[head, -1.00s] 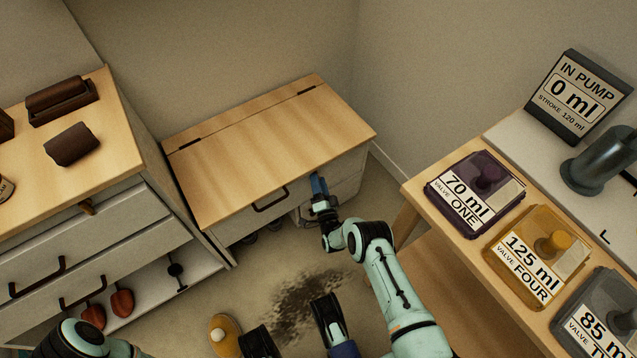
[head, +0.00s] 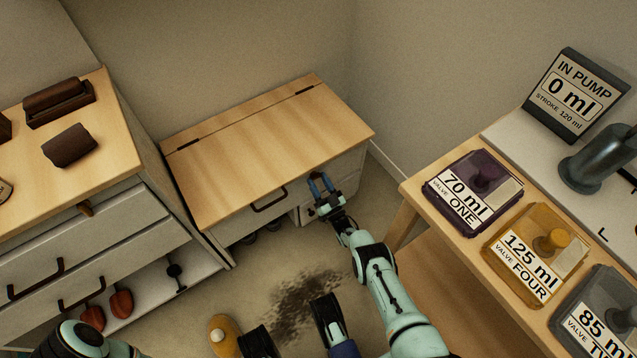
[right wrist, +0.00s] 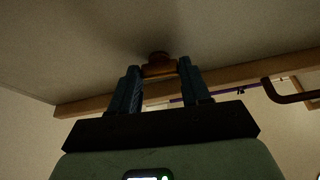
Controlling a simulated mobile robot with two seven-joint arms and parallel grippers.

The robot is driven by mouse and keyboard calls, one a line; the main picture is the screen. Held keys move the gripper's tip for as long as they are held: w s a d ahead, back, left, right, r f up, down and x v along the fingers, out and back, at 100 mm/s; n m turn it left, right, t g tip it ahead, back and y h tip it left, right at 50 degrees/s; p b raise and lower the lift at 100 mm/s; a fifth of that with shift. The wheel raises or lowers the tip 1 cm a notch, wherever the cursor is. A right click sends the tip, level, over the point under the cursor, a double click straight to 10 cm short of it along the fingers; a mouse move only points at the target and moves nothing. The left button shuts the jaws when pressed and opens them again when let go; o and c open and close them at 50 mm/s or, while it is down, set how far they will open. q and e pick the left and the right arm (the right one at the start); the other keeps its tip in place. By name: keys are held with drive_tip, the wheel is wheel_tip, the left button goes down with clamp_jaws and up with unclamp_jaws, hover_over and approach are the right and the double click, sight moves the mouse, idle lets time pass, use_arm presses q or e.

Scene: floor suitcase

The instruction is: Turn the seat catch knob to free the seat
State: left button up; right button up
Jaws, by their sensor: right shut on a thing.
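The bench seat (head: 235,150) is a light wood lid, lying down on its box, with a dark handle (head: 270,201) on the front edge. My right gripper (head: 318,180) is at the right part of the bench front, just under the lid edge. In the right wrist view its two blue fingers (right wrist: 158,74) are shut on a small brown seat catch knob (right wrist: 158,58) on the pale panel. The knob is hidden in the head view. Of my left arm only a link (head: 75,340) shows at the bottom left; its gripper is out of view.
A drawer cabinet (head: 75,235) stands close on the left. A table (head: 408,190) on the right carries tanks (head: 475,190) and a pump sign (head: 575,95). A yellow object (head: 222,335) lies on the floor near a dark stain (head: 305,295).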

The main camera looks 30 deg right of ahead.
drive_tip(key=shift+n+y, duration=0.6)
drive_tip(key=shift+n, duration=0.7)
drive_tip(key=o, duration=1.1)
drive_tip(key=shift+c, duration=0.2)
